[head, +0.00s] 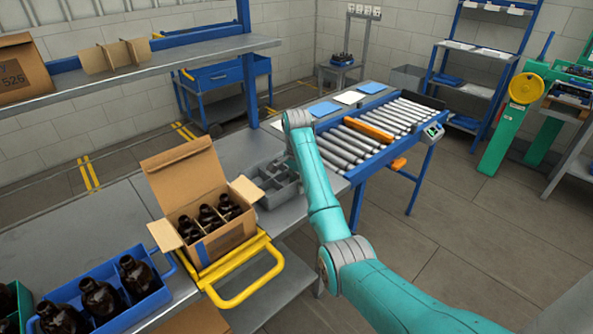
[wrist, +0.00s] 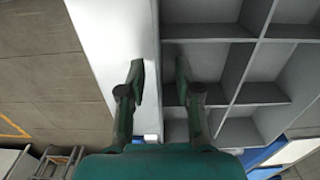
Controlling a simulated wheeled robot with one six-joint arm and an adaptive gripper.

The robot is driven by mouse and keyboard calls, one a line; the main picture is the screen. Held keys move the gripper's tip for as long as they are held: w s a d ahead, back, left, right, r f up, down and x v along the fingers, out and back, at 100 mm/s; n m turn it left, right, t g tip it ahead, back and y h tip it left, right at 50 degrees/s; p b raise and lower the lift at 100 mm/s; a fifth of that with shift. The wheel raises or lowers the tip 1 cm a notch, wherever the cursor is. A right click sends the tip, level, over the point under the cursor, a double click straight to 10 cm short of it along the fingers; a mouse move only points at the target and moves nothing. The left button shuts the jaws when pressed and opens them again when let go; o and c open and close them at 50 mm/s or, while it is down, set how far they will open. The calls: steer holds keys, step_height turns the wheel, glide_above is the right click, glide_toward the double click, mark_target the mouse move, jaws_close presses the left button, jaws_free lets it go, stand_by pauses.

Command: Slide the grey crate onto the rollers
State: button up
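The grey crate (head: 281,196) is divided into several compartments. It sits on the grey table in the middle of the head view, partly hidden by my arm. In the wrist view its empty compartments (wrist: 256,92) fill the right side. My gripper (wrist: 161,85) is open, with one finger on each side of the crate's near wall line and a gap showing between them; I cannot tell whether either finger touches it. In the head view my gripper is hidden behind my arm. The rollers (head: 345,146) lie on a blue-framed conveyor beyond the table's right end.
An orange roller (head: 364,130) lies among the grey ones. A cardboard box (head: 228,237) of amber bottles stands left of the crate on a yellow-handled carrier (head: 262,283). A blue crate (head: 152,302) of bottles is at lower left. A shelf (head: 150,62) overhangs the back.

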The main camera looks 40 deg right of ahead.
steer(key=shift+f, duration=0.7)
jaws_close()
